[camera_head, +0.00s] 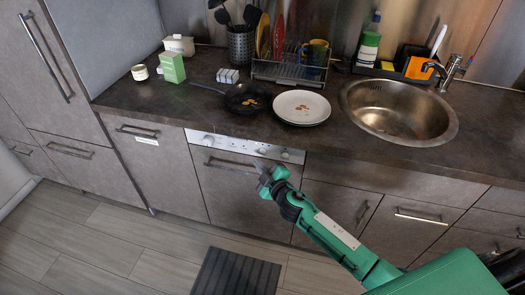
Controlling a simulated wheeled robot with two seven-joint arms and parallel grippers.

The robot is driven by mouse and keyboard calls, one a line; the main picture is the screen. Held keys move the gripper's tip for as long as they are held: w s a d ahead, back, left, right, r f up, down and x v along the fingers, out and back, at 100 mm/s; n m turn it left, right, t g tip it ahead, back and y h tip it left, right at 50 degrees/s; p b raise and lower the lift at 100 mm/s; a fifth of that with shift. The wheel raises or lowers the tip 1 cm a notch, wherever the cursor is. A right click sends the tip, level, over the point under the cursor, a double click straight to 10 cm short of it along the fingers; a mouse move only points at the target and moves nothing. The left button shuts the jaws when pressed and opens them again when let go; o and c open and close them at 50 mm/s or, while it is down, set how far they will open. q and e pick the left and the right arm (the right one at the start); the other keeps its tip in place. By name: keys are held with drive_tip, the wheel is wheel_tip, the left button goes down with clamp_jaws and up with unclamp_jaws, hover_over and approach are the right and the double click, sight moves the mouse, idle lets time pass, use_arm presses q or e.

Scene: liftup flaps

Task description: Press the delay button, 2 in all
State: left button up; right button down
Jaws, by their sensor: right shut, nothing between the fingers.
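A white control panel (245,147) runs along the top of a grey-brown appliance front under the counter. It has small dark marks and round controls near both ends. I cannot tell which of its small controls is the delay button. My right gripper (263,172), on a green arm from the lower right, is in front of the appliance just below the right half of the panel. It is shut and holds nothing. I cannot tell whether its tip touches the front. My left gripper is not in view.
The appliance's bar handle (230,168) lies left of the gripper. A pan (246,98) and a white plate (300,107) stand on the counter above, with a dish rack (290,72) behind and a sink (398,108) at right. A dark mat (236,273) lies on the floor.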

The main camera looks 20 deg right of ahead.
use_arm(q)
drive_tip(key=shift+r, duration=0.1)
use_arm(e)
drive_tip(key=shift+s+a, duration=0.6)
drive_tip(key=shift+s, duration=0.35)
idle(0.4)
idle(1.1)
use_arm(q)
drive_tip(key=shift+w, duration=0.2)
use_arm(e)
drive_tip(key=shift+a, duration=0.1)
